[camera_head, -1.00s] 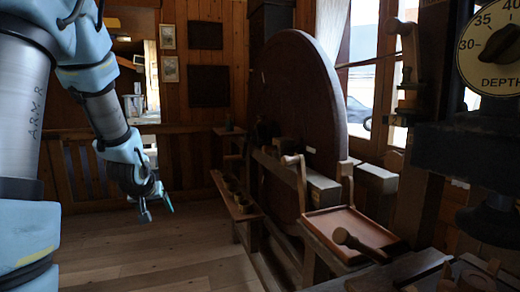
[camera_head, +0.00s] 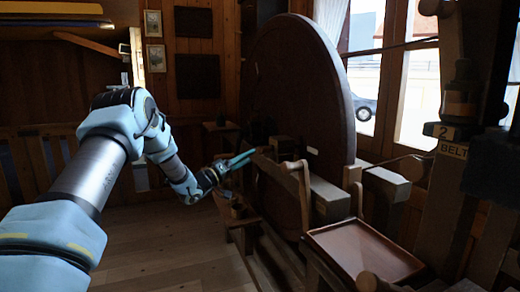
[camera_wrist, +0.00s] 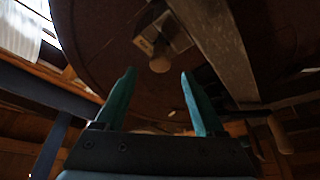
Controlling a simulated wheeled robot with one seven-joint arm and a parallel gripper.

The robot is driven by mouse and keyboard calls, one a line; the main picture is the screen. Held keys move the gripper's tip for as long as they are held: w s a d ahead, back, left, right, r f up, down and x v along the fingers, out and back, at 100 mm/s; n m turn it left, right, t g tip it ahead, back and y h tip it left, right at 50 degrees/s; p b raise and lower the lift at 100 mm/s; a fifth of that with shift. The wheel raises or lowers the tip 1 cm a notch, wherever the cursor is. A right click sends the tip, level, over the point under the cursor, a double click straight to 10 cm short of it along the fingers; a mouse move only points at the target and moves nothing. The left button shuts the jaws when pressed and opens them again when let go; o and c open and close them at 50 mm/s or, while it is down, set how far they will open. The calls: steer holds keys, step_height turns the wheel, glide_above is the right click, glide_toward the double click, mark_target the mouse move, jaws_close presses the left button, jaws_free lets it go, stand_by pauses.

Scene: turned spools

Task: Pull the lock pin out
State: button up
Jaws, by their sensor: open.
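A pale wooden knob (camera_wrist: 160,63) sticks out of a small block with a light label (camera_wrist: 144,45) in the wrist view. It looks like the lock pin, but I cannot read the label. The block sits against the large dark round wheel (camera_wrist: 100,35), also in the head view (camera_head: 295,80). My gripper (camera_wrist: 158,76) is open, its two teal fingers apart with nothing seen held. The knob appears beyond the fingertips, roughly between them. In the head view my gripper (camera_head: 248,155) reaches toward the wheel's lower left; the knob is not clearly visible there.
A grey beam (camera_wrist: 222,45) crosses right of the knob in the wrist view. A low bench (camera_head: 238,218) is below my gripper. The floor (camera_head: 175,245) at left is clear.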

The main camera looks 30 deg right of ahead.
mark_target(258, 152)
steer(key=p+x, duration=0.2)
steer(key=x, duration=0.5)
steer(key=shift+c, duration=0.3)
jaws_close()
stand_by(1.0)
